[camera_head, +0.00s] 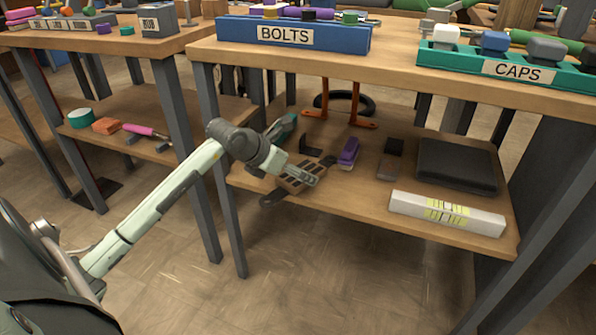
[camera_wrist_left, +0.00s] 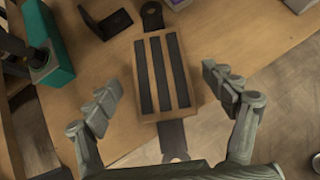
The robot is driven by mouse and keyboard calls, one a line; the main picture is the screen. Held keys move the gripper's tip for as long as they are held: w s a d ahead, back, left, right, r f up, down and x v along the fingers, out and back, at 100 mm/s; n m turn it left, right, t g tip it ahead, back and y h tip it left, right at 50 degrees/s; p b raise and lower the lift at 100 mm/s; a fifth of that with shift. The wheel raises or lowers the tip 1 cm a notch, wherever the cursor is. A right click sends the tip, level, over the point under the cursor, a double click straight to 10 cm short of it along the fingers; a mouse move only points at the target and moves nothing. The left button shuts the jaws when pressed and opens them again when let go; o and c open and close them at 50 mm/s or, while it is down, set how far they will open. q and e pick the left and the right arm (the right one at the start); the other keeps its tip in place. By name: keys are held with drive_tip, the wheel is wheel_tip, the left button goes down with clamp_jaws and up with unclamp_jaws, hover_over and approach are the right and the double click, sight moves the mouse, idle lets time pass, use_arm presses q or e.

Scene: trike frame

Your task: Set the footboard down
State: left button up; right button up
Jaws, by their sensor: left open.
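The footboard (camera_wrist_left: 166,75), a brown board with dark grip strips and a dark metal tab at each end, lies on the lower shelf of the middle bench. It also shows in the head view (camera_head: 322,166), partly covered by my left gripper. Its near tab (camera_wrist_left: 174,138) sticks out past the shelf's front edge. My left gripper (camera_head: 306,178) is open above the footboard. In the wrist view its fingers (camera_wrist_left: 165,88) stand apart on either side of the board, with gaps to both sides. My right gripper is not in view.
On the same shelf (camera_head: 375,218) are a black bracket (camera_head: 310,148), a purple block (camera_head: 348,152), a dark flat case (camera_head: 457,164) and a white labelled box (camera_head: 446,213). The bench top and legs surround the shelf.

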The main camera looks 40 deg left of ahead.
use_arm(q)
drive_tip(key=v, duration=1)
drive_tip(key=shift+s+r, duration=0.25)
idle(0.4)
